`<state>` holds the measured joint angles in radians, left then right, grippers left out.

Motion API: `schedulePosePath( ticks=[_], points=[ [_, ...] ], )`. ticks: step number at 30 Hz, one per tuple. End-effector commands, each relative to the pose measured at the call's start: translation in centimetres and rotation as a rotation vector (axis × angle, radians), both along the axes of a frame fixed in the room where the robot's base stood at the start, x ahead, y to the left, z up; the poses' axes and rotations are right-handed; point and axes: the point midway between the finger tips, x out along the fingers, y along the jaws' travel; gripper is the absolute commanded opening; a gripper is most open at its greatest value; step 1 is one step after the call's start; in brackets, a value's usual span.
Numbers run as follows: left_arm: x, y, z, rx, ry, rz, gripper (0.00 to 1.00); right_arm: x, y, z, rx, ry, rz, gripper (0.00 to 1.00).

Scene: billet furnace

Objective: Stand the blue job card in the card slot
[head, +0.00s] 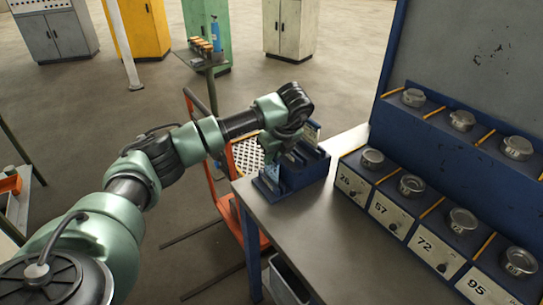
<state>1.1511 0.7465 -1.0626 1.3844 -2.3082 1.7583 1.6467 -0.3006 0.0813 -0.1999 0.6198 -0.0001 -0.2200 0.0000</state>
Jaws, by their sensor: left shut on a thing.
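A blue slotted holder (303,172) stands on the far left corner of the grey bench top. My left arm reaches in from the left, and its gripper (282,150) is over the holder's left part. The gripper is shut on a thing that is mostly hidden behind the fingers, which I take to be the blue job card. I cannot tell whether it touches the holder or sits in a slot. My right gripper is not in view.
The grey bench top (290,222) is clear in front of the holder. A blue rack (405,215) with numbered bins and round metal tins lines the right side. An orange cart (250,232) stands beside the bench's left edge. Cabinets stand far back.

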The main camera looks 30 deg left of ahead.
Motion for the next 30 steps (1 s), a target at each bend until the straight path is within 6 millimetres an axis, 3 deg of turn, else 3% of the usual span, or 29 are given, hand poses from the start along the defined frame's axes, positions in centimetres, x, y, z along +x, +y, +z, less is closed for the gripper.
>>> schedulePosePath(
  ticks=[14, 15, 18, 30],
  points=[
    [0.01, 0.00, -0.87, 0.000, 0.000, 0.000, 0.00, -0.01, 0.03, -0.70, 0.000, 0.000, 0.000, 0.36],
    [0.01, 0.00, -0.87, 0.000, 0.000, 0.000, 0.12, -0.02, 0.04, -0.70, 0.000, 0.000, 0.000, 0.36],
    [0.01, 0.00, -0.87, 0.000, 0.000, 0.000, 0.35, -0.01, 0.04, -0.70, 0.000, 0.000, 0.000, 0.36],
    [-0.04, -0.27, -0.28, 0.000, -0.001, 0.000, 0.35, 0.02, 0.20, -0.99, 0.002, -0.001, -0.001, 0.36]
  ],
)
